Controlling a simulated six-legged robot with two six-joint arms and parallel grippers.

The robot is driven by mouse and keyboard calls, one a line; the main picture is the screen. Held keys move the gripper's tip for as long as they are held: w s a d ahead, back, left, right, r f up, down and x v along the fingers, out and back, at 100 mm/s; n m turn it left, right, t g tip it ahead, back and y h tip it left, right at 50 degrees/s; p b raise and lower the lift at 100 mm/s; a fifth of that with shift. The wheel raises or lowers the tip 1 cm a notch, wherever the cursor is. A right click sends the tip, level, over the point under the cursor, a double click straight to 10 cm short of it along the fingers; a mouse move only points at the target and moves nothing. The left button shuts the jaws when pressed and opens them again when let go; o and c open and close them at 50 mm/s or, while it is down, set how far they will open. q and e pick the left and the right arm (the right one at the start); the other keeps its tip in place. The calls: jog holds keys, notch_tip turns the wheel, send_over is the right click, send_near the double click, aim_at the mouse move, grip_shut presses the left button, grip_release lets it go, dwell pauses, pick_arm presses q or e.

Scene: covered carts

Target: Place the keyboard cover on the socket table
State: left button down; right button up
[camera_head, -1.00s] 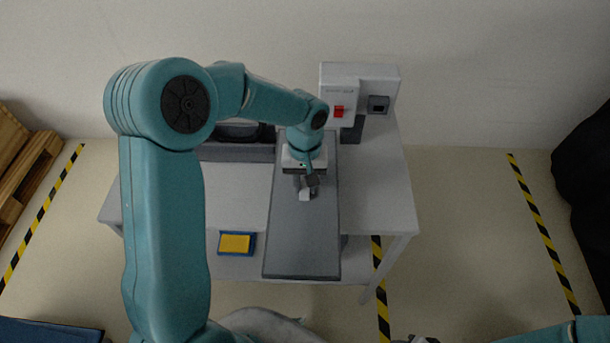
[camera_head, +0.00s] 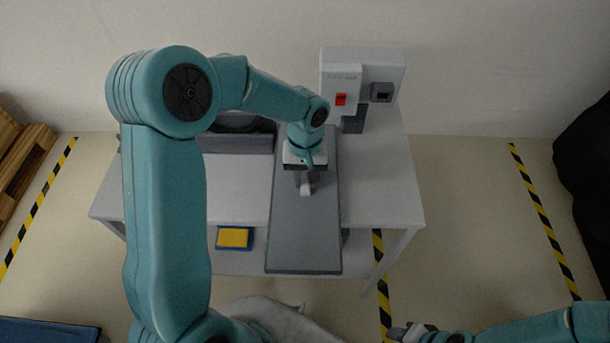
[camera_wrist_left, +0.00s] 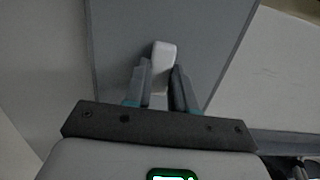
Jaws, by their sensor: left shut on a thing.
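The keyboard cover (camera_head: 304,240) is a long flat grey panel with a small pale handle (camera_wrist_left: 163,62) near its middle. It lies over the white socket table (camera_head: 382,200), with its near end reaching past the table's front edge. I cannot tell whether it touches the tabletop. My left gripper (camera_head: 306,188) is above the cover and shut on its handle; in the left wrist view the two fingers (camera_wrist_left: 161,85) stand on either side of the handle. My right gripper (camera_head: 412,332) shows only partly at the bottom edge, apart from the table, and its jaws are unclear.
A box with a red switch (camera_head: 341,99) and a dark socket (camera_head: 381,92) stands at the table's back. A yellow and blue block (camera_head: 234,238) is left of the cover's near end. Striped tape, wooden pallets (camera_head: 25,155) and a black draped shape (camera_head: 585,185) flank open floor.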

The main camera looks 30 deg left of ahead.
pick_arm(q)
jog(key=c, duration=0.9)
grip_release()
jog(key=shift+w+f, duration=0.1)
jog(key=shift+c, duration=0.2)
jog(key=shift+a, duration=0.1)
jog(key=shift+r+p, duration=0.45)
jog(key=shift+r, duration=0.1)
notch_tip(320, 180, up, 12)
jog(key=shift+w+a+f, duration=0.2)
jog(key=shift+w+f, duration=0.05)
jog(key=shift+w, duration=0.1)
jog(key=shift+w, duration=0.1)
